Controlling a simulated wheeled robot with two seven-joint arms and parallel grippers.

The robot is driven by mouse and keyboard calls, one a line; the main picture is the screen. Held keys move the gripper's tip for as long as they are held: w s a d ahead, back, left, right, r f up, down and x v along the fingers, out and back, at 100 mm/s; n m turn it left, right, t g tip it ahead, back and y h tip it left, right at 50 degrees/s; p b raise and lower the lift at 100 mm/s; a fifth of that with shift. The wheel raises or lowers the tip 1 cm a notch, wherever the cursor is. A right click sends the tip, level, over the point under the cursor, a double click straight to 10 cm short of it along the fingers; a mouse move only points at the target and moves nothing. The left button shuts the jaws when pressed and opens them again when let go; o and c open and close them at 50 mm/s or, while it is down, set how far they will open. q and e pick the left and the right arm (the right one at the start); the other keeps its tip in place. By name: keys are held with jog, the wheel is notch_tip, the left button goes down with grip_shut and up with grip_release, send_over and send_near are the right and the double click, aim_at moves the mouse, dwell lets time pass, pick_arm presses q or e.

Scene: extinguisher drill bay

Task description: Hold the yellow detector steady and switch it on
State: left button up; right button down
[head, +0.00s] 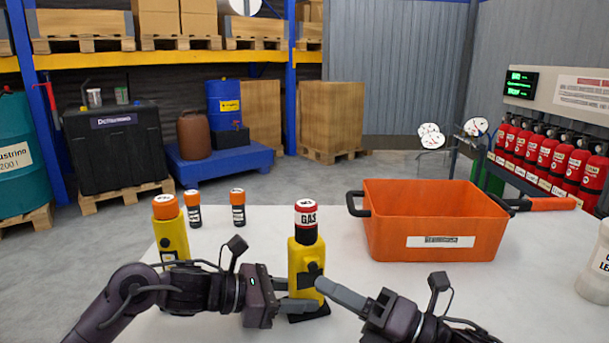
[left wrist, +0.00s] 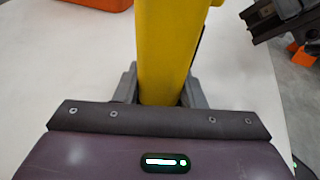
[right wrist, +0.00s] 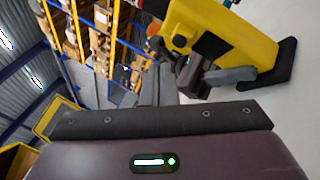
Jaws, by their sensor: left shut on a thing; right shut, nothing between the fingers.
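The yellow detector (head: 304,258) with a red-and-white GAS top stands upright on the white table, a dark patch on its front. My left gripper (head: 300,299) is shut around its lower body from the left; the left wrist view shows the yellow body (left wrist: 172,50) between the fingers. The right wrist view shows the detector (right wrist: 200,25) tilted in the picture, beyond the shut fingers (right wrist: 160,78).
A second yellow device (head: 171,235) with an orange top stands at the left. Two small dark canisters with orange caps, one left (head: 193,210) and one right (head: 238,210), stand behind it. An orange crate (head: 440,245) is behind to the right. A white bottle (head: 597,270) is at the right edge.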

jog(key=shift+w+a, duration=0.3)
jog(key=shift+w, duration=0.5)
jog(key=shift+w, duration=0.1)
dwell(1.4)
jog(key=shift+w+a, duration=0.1)
jog(key=shift+w, duration=0.25)
dwell(0.4)
jog(key=shift+s, duration=0.45)
jog(key=s+d, duration=0.2)
jog(key=s, duration=0.3)
jog(key=shift+s, duration=0.4)
